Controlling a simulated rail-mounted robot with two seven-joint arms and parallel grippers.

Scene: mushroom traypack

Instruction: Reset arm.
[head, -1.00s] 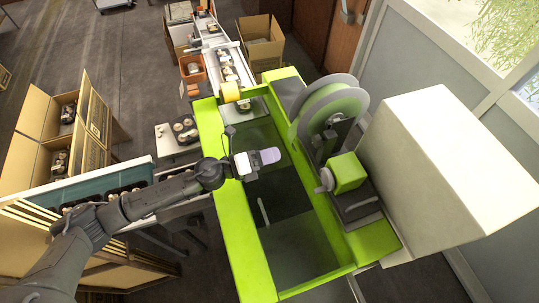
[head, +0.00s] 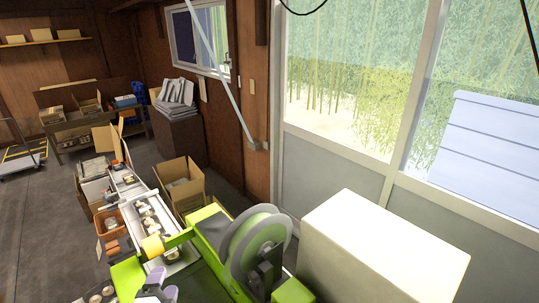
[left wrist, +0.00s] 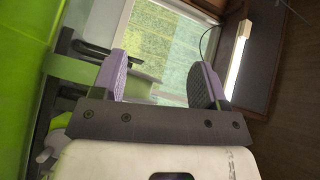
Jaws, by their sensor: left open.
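My left gripper (head: 157,293) shows only in part at the bottom edge of the head view, over the green packing machine (head: 128,278). In the left wrist view its two purple fingers with dark ribbed pads stand wide apart (left wrist: 163,82). Nothing is between them; a window (left wrist: 178,45) shows behind the gap. Most of the left arm is below the head view. My right gripper is in neither view.
A conveyor (head: 150,222) carries several mushroom packs toward the machine's yellow roller (head: 153,246). A large film reel (head: 255,240) and a white box-shaped housing (head: 383,250) stand at the right. An open cardboard box (head: 180,186) sits beside the conveyor.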

